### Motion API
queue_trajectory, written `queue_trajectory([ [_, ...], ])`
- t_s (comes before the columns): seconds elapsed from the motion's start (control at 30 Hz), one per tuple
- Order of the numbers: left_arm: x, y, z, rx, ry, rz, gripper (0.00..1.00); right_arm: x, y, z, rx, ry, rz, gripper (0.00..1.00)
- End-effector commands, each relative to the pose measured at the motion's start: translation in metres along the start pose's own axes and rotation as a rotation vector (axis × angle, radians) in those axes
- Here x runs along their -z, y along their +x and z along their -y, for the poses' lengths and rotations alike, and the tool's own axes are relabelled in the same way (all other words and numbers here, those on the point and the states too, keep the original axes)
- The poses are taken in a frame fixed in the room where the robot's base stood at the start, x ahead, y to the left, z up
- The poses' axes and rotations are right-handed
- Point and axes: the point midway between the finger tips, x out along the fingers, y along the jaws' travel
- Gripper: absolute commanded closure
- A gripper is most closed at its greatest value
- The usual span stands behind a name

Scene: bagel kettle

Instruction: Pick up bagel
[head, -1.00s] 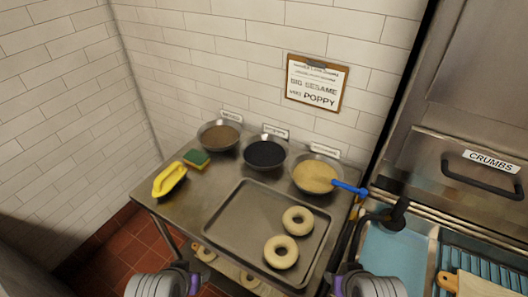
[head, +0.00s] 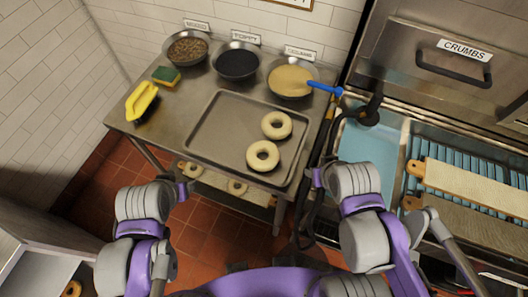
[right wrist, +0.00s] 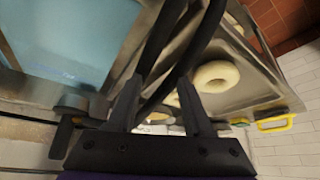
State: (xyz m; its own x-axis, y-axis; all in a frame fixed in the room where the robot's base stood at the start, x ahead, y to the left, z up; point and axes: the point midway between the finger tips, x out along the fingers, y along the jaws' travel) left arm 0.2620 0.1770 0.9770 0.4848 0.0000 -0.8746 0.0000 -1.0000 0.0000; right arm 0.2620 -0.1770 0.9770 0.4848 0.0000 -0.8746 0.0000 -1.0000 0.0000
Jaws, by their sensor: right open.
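Two pale bagels lie flat on a metal tray (head: 215,125): a back bagel (head: 277,125) and a front bagel (head: 263,156), close together on the tray's right side. My right gripper (head: 318,178) is just off the tray's front right corner, apart from both bagels. In the right wrist view its jaws (right wrist: 158,100) are open and empty, with a bagel (right wrist: 215,75) beyond them and dark hoses crossing between. My left gripper (head: 184,190) is in front of the table, left of the tray; its fingers are too small to read.
Bowls of seeds (head: 188,48), black poppy (head: 236,62) and yellow sesame (head: 291,77) line the table's back. A water basin (head: 370,150) and black hose (head: 318,190) are right. More bagels (head: 237,187) sit below.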

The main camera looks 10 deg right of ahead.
Motion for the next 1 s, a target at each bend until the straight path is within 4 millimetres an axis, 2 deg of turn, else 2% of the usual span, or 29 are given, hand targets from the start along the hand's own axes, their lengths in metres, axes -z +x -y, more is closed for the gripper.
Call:
queue_trajectory([
  [0.27,0.0,0.0,0.0,0.0,0.0,0.0,0.33,0.0,0.0,0.0,0.0,0.0,0.0,0.49],
  [0.33,-0.001,0.0,0.0,0.0,0.0,0.001,0.33,0.0,0.0,0.0,0.001,-0.002,0.001,0.38],
  [0.47,-0.012,0.009,0.0,0.0,0.0,0.011,0.33,0.007,0.002,0.006,0.012,-0.046,0.035,0.37],
  [0.57,-0.03,0.024,0.0,0.0,0.0,0.027,0.33,0.021,0.005,0.017,0.036,-0.135,0.096,0.37],
  [0.73,-0.059,0.053,0.0,0.0,0.0,0.049,0.33,0.06,0.014,0.047,0.101,-0.347,0.221,0.37],
  [0.9,-0.076,0.073,0.0,0.0,0.0,0.06,0.33,0.094,0.021,0.077,0.166,-0.53,0.315,0.37],
  [1.0,-0.081,0.079,0.0,0.0,0.0,0.063,0.33,0.106,0.023,0.088,0.192,-0.6,0.349,0.37],
])
